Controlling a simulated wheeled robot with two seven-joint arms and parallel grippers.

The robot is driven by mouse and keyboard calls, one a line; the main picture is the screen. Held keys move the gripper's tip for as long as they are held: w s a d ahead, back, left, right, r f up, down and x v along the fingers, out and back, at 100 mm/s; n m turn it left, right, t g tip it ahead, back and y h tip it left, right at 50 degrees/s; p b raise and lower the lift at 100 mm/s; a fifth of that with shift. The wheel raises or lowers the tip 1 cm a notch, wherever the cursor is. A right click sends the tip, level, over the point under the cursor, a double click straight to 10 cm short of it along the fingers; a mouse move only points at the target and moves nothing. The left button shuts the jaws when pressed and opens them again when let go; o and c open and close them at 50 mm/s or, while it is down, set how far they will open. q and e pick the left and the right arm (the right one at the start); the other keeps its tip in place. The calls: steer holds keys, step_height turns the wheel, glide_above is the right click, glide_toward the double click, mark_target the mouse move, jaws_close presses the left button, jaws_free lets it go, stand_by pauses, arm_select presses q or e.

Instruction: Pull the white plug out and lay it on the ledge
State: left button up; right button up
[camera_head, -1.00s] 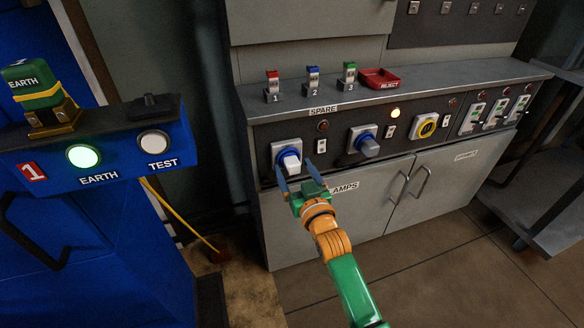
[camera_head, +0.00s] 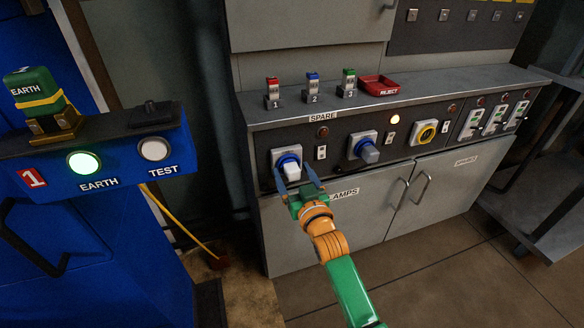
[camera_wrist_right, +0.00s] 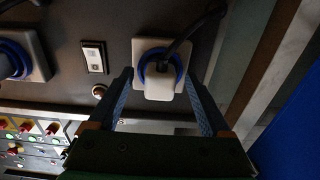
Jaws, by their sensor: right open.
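The white plug (camera_head: 291,170) sits in a blue-ringed socket on a white plate (camera_head: 279,155) at the left end of the grey panel. My right gripper (camera_head: 295,181) is open, with a blue finger on each side of the plug. In the right wrist view the plug (camera_wrist_right: 158,84) is in its socket, with a dark cable running up from it, and my right gripper's fingers (camera_wrist_right: 160,98) stand apart on either side. I cannot tell whether they touch it. The ledge (camera_head: 425,81) runs along the top of the panel. My left gripper is out of view.
A grey plug (camera_head: 368,153) sits in the middle socket, and a yellow-ringed socket (camera_head: 426,131) is to its right. Small red, blue and green tagged blocks and a red REJECT tray (camera_head: 379,86) stand on the ledge. A blue cabinet (camera_head: 110,240) is at the left.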

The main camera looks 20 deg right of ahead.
mark_target(295, 177)
stand_by(0.7)
steer(key=shift+c, duration=0.2)
jaws_close()
steer(key=shift+p, duration=0.3)
steer(key=shift+s+p, duration=1.1)
steer(key=shift+s, duration=0.35)
steer(key=shift+s+d+p, duration=0.1)
steer(key=shift+s+p, duration=0.85)
steer(key=shift+s, duration=0.65)
steer(key=shift+r, duration=0.1)
